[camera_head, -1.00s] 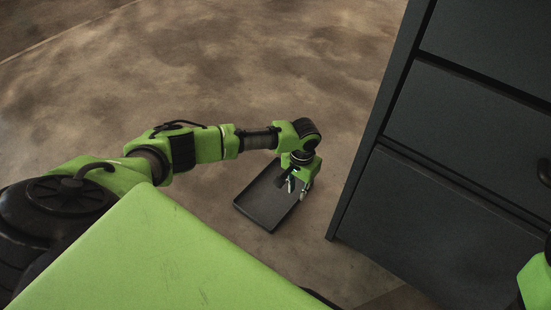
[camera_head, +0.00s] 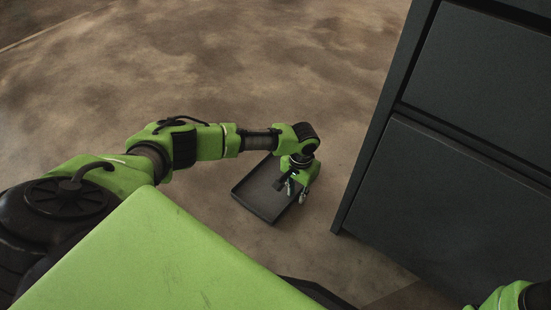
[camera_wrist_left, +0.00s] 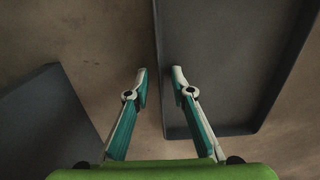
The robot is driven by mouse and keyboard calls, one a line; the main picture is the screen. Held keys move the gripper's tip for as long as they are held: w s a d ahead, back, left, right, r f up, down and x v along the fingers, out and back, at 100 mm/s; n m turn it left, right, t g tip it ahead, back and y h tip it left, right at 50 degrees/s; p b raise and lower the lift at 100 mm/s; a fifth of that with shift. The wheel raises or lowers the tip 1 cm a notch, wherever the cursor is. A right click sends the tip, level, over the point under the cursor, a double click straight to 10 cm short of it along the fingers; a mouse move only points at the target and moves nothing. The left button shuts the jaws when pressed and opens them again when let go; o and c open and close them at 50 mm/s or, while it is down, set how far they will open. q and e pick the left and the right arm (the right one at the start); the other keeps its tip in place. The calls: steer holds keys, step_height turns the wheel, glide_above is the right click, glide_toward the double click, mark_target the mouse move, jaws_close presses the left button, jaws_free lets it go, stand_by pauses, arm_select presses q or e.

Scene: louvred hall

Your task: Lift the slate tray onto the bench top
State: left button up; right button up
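The slate tray (camera_head: 262,212) is a dark, shallow rectangular tray lying on the floor left of the cabinet. In the left wrist view the tray (camera_wrist_left: 230,60) fills the upper right, with its near long rim running between my fingertips. My left gripper (camera_head: 297,193) is at the tray's right-hand edge. In the wrist view the left gripper (camera_wrist_left: 160,78) is open, one finger over the floor outside the rim and the other over the tray's inside. Both fingers look apart from the rim. My right gripper is out of view; only green arm parts show at bottom right.
A dark cabinet with drawer fronts (camera_head: 465,110), probably the bench, stands on the right; its top is not in view. A dark slab-like shape (camera_wrist_left: 45,125), probably its corner, shows left in the wrist view. Brown floor (camera_head: 230,60) is clear beyond the tray.

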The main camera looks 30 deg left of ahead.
arm_select(q)
jaws_close()
stand_by(0.3)
